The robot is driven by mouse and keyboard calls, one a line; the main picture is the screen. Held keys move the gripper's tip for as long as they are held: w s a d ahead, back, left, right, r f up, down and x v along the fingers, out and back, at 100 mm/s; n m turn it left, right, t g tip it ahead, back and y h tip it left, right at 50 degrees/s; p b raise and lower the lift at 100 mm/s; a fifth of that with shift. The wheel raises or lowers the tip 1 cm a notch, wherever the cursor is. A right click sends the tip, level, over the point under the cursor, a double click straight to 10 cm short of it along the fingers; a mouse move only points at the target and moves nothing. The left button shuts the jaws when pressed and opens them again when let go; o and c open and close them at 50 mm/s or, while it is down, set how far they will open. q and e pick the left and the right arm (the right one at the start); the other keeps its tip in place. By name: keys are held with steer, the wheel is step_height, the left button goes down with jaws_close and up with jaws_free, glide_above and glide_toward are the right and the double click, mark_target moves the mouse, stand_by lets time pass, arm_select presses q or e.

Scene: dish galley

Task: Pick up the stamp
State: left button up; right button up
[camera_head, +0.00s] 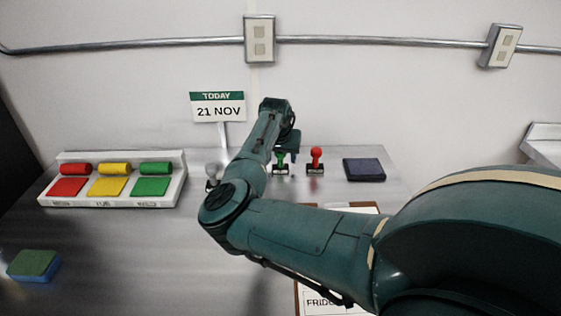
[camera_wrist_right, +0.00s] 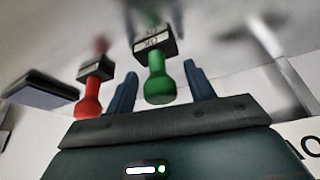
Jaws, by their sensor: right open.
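A green-handled stamp (camera_head: 280,164) stands upright on the metal counter beside a red-handled stamp (camera_head: 316,160). A grey-knobbed stamp (camera_head: 212,171) shows farther left, partly hidden by my arm. My right gripper (camera_head: 291,150) is open, pointing down just above the green stamp. In the right wrist view, the green handle (camera_wrist_right: 160,84) appears between the two blue fingers, with a gap on each side. The red stamp (camera_wrist_right: 90,95) is outside the fingers there. My left gripper is not in view.
A dark ink pad (camera_head: 364,170) lies right of the stamps. A white rack (camera_head: 112,200) with red, yellow and green blocks is at left. A date sign (camera_head: 218,107) stands behind. A green-blue sponge (camera_head: 34,264) and a clipboard (camera_head: 312,302), mostly hidden by my arm, are nearer.

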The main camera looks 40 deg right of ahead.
steer(key=shift+f, duration=0.2)
steer(key=shift+r, duration=0.1)
steer(key=c, duration=1)
step_height(320, 180, up, 10)
steer(key=shift+b, duration=0.35)
steer(key=o, duration=0.4)
steer(key=shift+c, duration=1.3)
steer(key=shift+d, duration=0.1)
